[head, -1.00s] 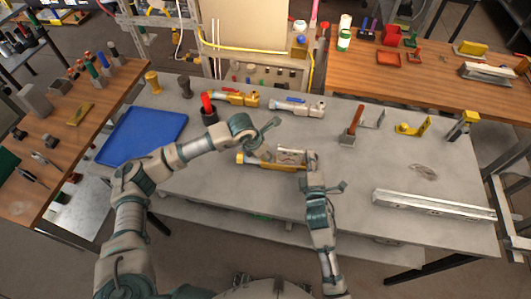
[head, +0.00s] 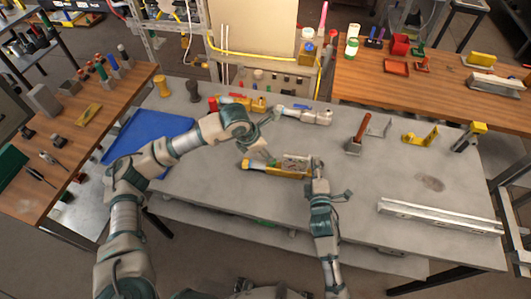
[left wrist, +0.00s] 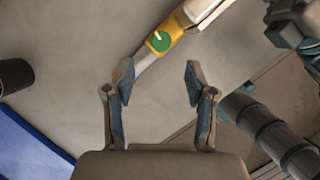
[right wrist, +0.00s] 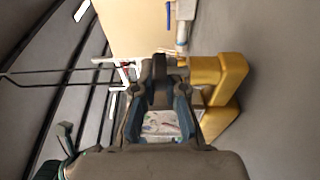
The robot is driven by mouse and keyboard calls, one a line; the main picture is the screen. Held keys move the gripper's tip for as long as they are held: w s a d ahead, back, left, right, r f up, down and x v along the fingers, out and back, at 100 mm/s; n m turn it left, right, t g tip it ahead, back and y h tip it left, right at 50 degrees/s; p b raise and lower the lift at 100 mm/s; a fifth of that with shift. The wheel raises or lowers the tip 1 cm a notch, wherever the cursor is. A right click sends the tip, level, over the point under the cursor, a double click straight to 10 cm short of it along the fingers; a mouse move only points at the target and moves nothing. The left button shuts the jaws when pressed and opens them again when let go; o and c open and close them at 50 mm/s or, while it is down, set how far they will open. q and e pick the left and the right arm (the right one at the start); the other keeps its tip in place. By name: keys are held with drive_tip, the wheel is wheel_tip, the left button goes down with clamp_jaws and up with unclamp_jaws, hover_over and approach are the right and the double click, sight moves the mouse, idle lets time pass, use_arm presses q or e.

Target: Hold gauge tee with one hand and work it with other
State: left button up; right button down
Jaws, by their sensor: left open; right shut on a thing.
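The gauge tee (head: 262,168), a long yellow and silver fitting, is at the near middle of the grey table. My right gripper (head: 317,164) is shut on its right end. In the right wrist view a pale printed part shows between the closed fingers (right wrist: 160,105). My left gripper (head: 272,137) is open and empty, just above and behind the tee's left part. In the left wrist view the yellow end with a round green face (left wrist: 159,41) lies just beyond the open fingertips (left wrist: 158,73). I cannot tell whether the tee touches the table.
Behind stand a yellow fitting (head: 240,102) and a silver fitting with a blue lever (head: 305,114). A blue tray (head: 130,140) lies left, partly behind my left arm.

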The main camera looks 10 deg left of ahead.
drive_tip(key=c, duration=1.2)
unclamp_jaws()
drive_tip(key=shift+o, duration=0.2)
